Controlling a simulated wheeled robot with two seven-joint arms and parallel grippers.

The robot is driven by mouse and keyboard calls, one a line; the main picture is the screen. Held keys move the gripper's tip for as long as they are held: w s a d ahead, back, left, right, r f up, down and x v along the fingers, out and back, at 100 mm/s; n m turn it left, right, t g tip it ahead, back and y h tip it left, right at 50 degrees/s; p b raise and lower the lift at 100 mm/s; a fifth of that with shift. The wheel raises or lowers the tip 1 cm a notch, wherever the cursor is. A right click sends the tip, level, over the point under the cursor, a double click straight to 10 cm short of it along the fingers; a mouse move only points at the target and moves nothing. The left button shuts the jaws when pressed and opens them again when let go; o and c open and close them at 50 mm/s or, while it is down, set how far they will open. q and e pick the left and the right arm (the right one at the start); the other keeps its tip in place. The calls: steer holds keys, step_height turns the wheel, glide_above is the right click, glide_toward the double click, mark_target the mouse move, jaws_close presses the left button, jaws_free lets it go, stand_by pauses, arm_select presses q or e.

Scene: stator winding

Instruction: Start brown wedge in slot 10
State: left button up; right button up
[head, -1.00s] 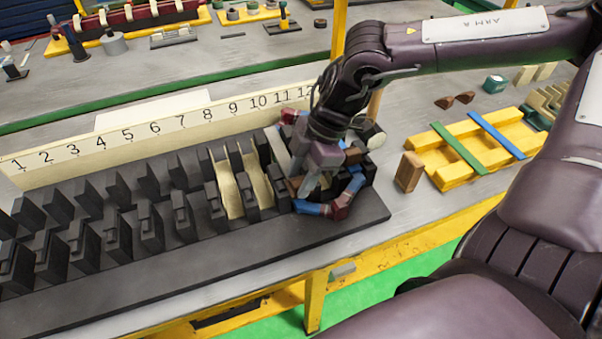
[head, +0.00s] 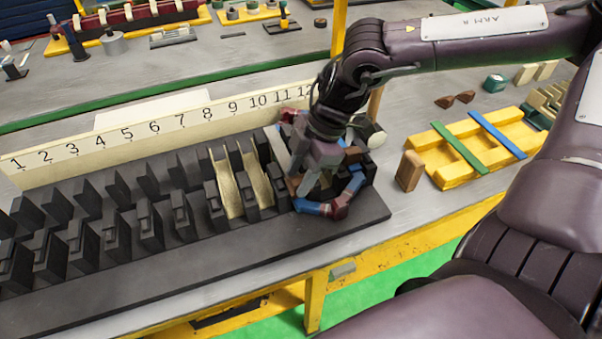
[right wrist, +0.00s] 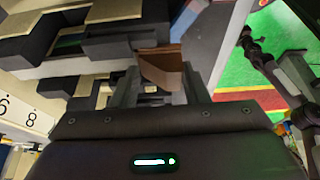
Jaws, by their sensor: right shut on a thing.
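The black slotted stator block (head: 200,258) lies along the bench below a number strip (head: 150,127). My right gripper (head: 307,188) points down at the right end of the block, beside the numbers 10 to 12. It is shut on a brown wedge (right wrist: 163,68), which shows between the fingers in the right wrist view. In the head view a brown piece (head: 293,185) shows by the fingertips. I cannot tell whether the wedge is inside a slot, since the gripper and coil hide the slot mouth. My left gripper is not in view.
A coil with red and blue segments (head: 312,208) surrounds the gripper closely. Two cream slot liners (head: 228,190) lie to its left. A brown block (head: 409,171) and a yellow rack (head: 455,178) with green and blue bars stand at right.

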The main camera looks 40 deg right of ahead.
steer(key=shift+w+d+b, duration=0.2)
steer(key=shift+w+b, duration=0.3)
steer(key=shift+w, duration=0.25)
steer(key=o, duration=1.1)
steer(key=shift+w, duration=0.1)
steer(key=shift+c, duration=0.2)
